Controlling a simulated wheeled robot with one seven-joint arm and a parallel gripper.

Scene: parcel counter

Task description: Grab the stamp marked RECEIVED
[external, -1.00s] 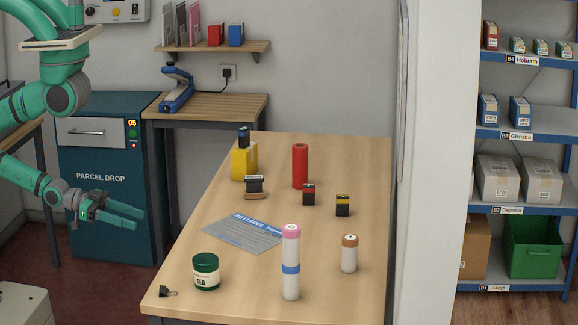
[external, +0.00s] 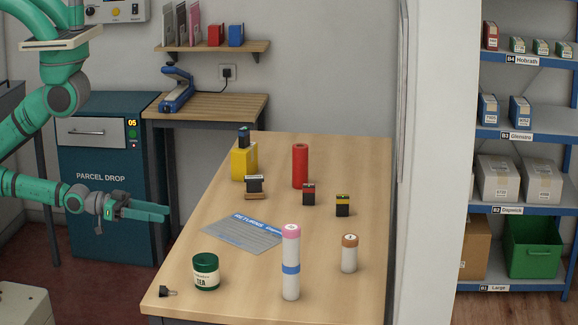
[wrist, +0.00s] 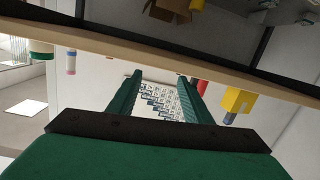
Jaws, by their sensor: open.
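Several small stamp-like blocks stand on the counter in the external view. One is dark with a pale top and brown base (external: 255,187), one is black and red (external: 309,194), and one is black and yellow (external: 343,206). A dark blue one (external: 244,137) sits on a yellow block (external: 244,163). I cannot read RECEIVED on any of them. My gripper (external: 166,212) is open and empty, left of the counter and apart from all of them. In the wrist view, both fingers of my gripper (wrist: 160,76) show with nothing between them.
The counter (external: 350,280) also holds a red cylinder (external: 300,166), a green tea jar (external: 206,273), a pink-capped tube (external: 291,265), a brown-capped bottle (external: 349,255), a returns sheet (external: 235,237) and a black clip (external: 166,292). The parcel drop cabinet (external: 108,210) stands behind my gripper.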

